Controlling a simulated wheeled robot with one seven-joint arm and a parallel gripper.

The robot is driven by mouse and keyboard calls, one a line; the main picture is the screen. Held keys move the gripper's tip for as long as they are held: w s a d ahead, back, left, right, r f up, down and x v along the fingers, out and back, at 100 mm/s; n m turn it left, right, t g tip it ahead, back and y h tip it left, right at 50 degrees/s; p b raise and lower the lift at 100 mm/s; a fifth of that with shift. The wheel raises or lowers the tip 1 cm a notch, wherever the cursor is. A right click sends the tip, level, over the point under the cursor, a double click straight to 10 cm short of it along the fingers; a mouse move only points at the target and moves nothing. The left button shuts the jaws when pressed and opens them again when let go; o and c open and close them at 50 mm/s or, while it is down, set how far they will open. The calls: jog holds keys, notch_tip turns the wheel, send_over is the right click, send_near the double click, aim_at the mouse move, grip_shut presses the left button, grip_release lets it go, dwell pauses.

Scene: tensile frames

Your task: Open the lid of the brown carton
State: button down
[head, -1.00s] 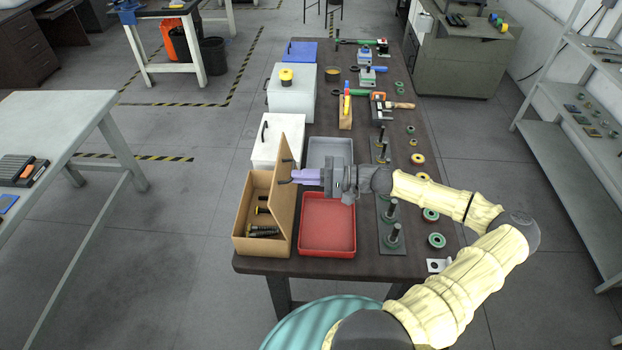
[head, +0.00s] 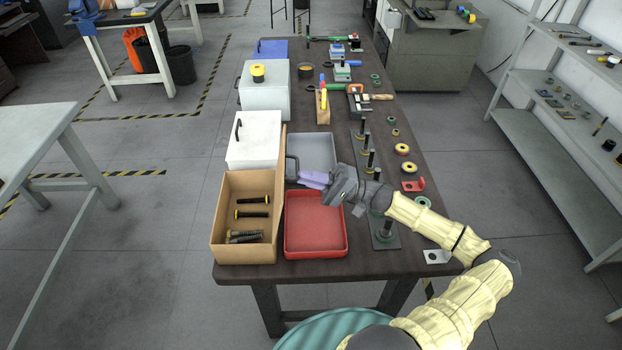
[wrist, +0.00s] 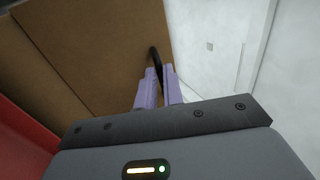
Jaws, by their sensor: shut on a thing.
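The brown carton (head: 220,225) stands at the near left corner of the dark table, open at the top. Several dark bolts, some with yellow heads, lie inside it. Its lid (head: 281,160) stands roughly upright along the carton's right side, seen nearly edge-on. In the wrist view the lid (wrist: 95,45) is a broad brown panel with a black handle (wrist: 154,56). My gripper (head: 302,178), with purple fingers, is to the right of the lid and shut on this handle. The fingers partly hide the handle.
A red tray (head: 315,250) lies right of the carton, with a grey tray (head: 318,150) behind it. A white box (head: 255,140) stands behind the carton. Upright black posts on a plate (head: 385,235) stand to the right, near my arm.

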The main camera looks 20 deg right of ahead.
dwell(0.3)
jog(key=c, duration=1.5)
grip_release()
jog(key=shift+d+f, duration=0.1)
jog(key=shift+d, duration=0.05)
